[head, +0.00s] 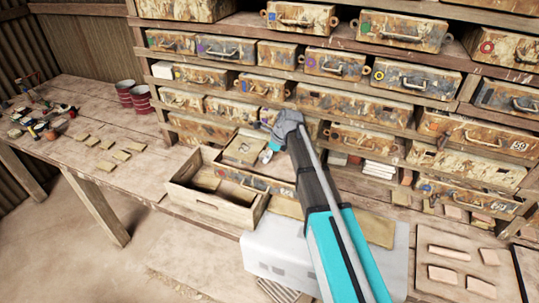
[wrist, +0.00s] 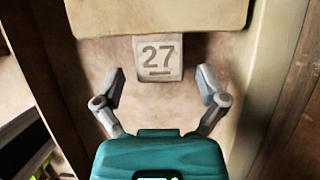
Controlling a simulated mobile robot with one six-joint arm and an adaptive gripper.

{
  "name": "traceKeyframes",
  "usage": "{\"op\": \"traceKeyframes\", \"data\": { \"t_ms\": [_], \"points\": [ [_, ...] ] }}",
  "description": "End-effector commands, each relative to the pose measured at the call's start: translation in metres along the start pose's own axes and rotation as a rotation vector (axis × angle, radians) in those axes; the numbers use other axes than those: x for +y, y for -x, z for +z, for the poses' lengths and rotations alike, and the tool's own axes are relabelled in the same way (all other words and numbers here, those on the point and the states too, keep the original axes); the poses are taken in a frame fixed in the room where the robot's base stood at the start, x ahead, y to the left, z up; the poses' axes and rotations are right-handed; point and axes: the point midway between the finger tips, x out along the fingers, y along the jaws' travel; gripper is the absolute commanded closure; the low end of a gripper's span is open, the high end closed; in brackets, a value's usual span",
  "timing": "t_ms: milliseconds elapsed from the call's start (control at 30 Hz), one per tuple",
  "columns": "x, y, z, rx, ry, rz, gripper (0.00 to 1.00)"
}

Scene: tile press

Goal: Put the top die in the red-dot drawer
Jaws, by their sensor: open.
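A pale square die (wrist: 160,60) marked 27 lies flat in the wrist view, against a tan block (wrist: 155,14) at the top of the picture. My gripper (wrist: 161,80) is open, with one finger on each side of the die's near edge and a gap on both sides. In the head view my gripper (head: 270,150) is low over an open drawer (head: 255,182) with a rusty front, and the die is too small to make out. A red ring shows on a shut drawer (head: 500,49) at upper right; whether it is the red-dot drawer I cannot tell.
Wooden walls (wrist: 283,70) rise on both sides of the die. An open wooden box (head: 215,208) stands left of the arm. Rows of shut rusty drawers (head: 330,64) fill the rack behind. Tan tiles (head: 107,147) and red cans (head: 140,97) are on the left bench.

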Motion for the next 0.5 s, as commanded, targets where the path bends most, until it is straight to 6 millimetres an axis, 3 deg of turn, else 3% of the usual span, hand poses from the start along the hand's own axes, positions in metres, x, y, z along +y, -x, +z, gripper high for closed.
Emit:
{"op": "traceKeyframes", "data": {
  "t_ms": [500],
  "points": [
    [0.0, 0.015, 0.001, 0.0, 0.0, 0.0, 0.09]
  ]
}}
